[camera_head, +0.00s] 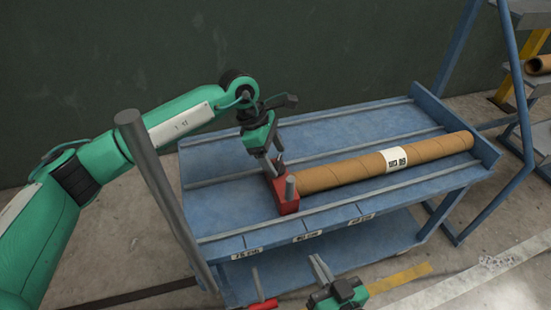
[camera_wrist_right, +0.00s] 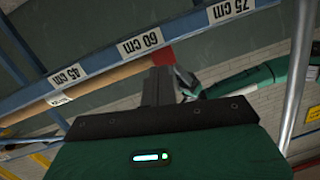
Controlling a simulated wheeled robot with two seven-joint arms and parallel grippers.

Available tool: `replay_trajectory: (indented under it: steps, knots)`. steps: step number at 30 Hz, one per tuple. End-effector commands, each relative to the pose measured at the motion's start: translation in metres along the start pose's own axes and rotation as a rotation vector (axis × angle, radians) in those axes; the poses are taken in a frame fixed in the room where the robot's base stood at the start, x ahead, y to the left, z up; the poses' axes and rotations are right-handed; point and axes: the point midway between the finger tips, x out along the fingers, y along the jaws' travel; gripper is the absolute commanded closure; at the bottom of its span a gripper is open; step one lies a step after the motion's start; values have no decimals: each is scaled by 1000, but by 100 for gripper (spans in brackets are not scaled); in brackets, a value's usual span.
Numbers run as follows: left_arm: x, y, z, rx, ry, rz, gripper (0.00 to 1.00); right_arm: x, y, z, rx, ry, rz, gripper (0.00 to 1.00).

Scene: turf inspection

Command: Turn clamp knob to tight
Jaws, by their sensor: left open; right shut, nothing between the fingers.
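A red clamp (camera_head: 284,197) sits on the blue table at the left end of a brown cardboard tube (camera_head: 425,152). My right gripper (camera_head: 319,267) is shut and empty, low in front of the table. Its closed fingers show in the right wrist view (camera_wrist_right: 159,86), with a bit of the red clamp (camera_wrist_right: 163,55) beyond them.
The blue table (camera_head: 345,122) has raised rails and length labels on its front edge. A red piece with a grey rod (camera_head: 265,304) shows at the bottom. A grey post (camera_head: 165,190) stands left. A blue rack (camera_head: 520,80) is at right.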

Motion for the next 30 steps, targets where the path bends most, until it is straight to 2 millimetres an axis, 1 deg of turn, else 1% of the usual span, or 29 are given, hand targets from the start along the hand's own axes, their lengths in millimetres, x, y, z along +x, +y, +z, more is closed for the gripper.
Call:
replay_trajectory:
  steps: [1, 3, 12, 13, 15, 17, 18, 19, 20, 30]
  knots:
    - [5, 0, 0, 0, -1, -1, 27, 1, 1, -2, -2, 13, 1, 100]
    - [9, 0, 0, 1, -1, 0, 27, 2, 1, -5, -4, 25, 1, 100]
    - [11, 0, 0, 1, 0, 1, 27, 2, 2, -8, -5, 36, 2, 100]
    - [11, 0, 0, 1, 0, 0, 29, 2, 2, -8, -5, 36, 2, 100]
    - [11, 0, 0, 1, 0, 0, 43, 2, 2, -8, -5, 36, 2, 100]
    - [11, 0, 0, 0, 0, 0, 55, 2, 2, -8, -5, 36, 2, 100]
    - [11, 0, 0, 0, 0, 0, 63, 2, 2, -8, -5, 36, 2, 100]
    - [11, 0, 0, 0, 0, 0, 68, 2, 2, -8, -5, 36, 2, 100]
    - [11, 0, 0, 0, 0, 0, 72, 2, 2, -8, -5, 36, 2, 100]
    - [11, 0, 0, -43, 1, 18, 72, 2, 2, -9, -7, 49, 2, 100]
